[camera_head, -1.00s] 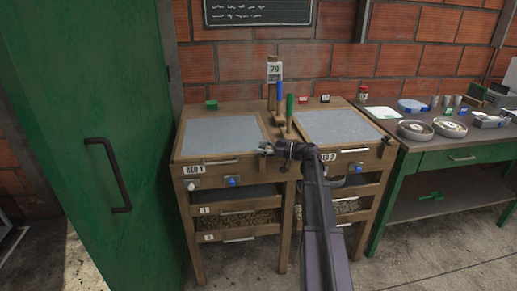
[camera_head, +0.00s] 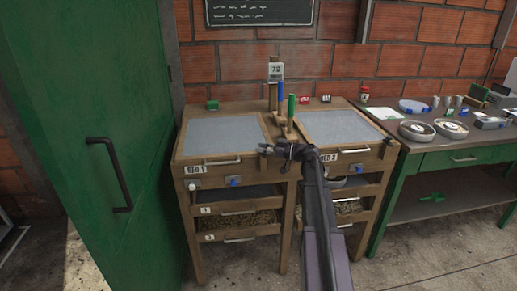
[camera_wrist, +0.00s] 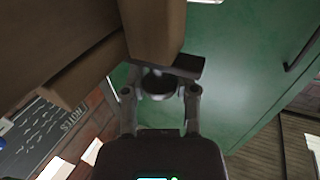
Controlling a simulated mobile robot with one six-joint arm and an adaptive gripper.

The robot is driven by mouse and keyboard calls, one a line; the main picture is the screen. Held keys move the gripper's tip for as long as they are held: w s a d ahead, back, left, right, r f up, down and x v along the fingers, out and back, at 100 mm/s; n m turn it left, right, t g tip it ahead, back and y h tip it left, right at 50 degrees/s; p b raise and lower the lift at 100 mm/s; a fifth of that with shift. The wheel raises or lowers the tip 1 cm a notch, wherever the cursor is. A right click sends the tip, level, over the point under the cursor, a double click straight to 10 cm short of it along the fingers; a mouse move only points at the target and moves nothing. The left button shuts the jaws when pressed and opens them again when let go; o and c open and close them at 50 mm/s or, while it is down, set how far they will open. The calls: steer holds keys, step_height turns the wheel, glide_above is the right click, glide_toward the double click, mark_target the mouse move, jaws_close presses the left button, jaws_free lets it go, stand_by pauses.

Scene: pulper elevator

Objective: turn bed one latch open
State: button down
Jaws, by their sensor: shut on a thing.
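Bed one, marked BED 1 (camera_head: 195,169), is the left half of a wooden stand with a grey top panel (camera_head: 220,135). My gripper (camera_head: 266,149) is at its front right corner, by the gap between the two beds. In the wrist view my gripper (camera_wrist: 160,91) has its fingers on both sides of a dark round knob (camera_wrist: 158,82), which appears to be the bed one latch. It is shut on this knob. A dark bar (camera_wrist: 186,66) sits beside the knob, against brown wood. In the head view my gripper hides the knob.
Bed two's grey panel (camera_head: 338,126) lies to the right. Blue and green upright handles (camera_head: 291,106) stand between the beds, close behind my gripper.

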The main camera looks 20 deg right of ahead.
steer(key=shift+d+m+t+h, duration=0.3)
steer(key=shift+m+t+h, duration=0.4)
steer(key=shift+t+h, duration=0.1)
steer(key=shift+w, duration=0.1)
stand_by(1.2)
steer(key=shift+c, duration=2)
jaws_free()
steer(key=shift+d, duration=0.1)
steer(key=shift+s+d, duration=0.3)
steer(key=shift+s, duration=0.4)
steer(key=v, duration=1)
steer(key=shift+d, duration=0.3)
